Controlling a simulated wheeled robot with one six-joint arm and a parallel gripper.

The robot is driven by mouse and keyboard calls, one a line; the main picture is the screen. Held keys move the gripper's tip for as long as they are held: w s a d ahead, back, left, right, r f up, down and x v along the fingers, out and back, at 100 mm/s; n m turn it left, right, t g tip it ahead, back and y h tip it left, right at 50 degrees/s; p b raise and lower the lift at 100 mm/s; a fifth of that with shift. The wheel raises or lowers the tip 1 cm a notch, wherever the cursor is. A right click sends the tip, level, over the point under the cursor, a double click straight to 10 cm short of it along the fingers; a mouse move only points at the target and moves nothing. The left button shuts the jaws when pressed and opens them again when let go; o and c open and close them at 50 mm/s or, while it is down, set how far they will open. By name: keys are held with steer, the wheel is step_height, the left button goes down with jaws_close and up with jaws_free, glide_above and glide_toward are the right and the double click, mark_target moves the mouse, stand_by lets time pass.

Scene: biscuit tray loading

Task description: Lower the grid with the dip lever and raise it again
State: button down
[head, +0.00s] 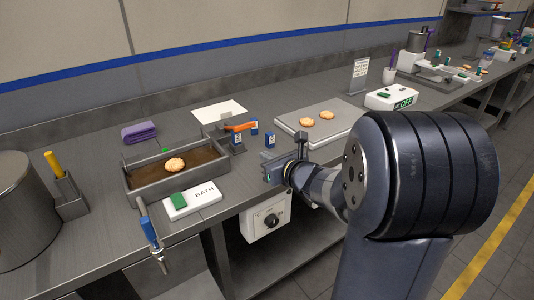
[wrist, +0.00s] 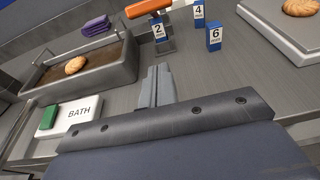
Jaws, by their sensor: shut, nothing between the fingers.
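The dip lever has an orange handle (head: 240,127) at the right end of the metal bath (head: 150,186). The handle also shows at the top of the wrist view (wrist: 147,8). The bath (wrist: 50,90) holds something brown, with one biscuit (head: 175,164) in it. I cannot make out the grid itself. My gripper (head: 268,178) is shut and empty, in front of the lever and to the right of the bath. In the wrist view its fingers (wrist: 157,72) point toward the lever and are apart from it.
Blue number tags, 2 (wrist: 158,29), 4 (wrist: 198,12) and 6 (wrist: 214,36), stand near the lever. A white BATH block with a green button (head: 178,200) lies before the bath. A tray with two biscuits (head: 322,137) is to the right. A purple cloth (head: 139,132) lies behind.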

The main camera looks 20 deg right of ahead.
mark_target(234, 128)
steer(key=p+x, duration=0.1)
steer(key=x, duration=0.6)
steer(key=shift+w+a+f, duration=0.1)
steer(key=shift+w+a, duration=0.05)
steer(key=shift+w, duration=0.2)
steer(key=r+p, duration=0.1)
steer(key=r, duration=0.1)
steer(key=shift+w+a+r+p, duration=0.1)
steer(key=shift+w+r+p, duration=0.25)
steer(key=shift+w+r, duration=0.05)
steer(key=shift+w+a+r, duration=0.1)
steer(key=shift+w+r, duration=0.25)
steer(key=shift+r, duration=0.05)
steer(key=shift+p, duration=0.35)
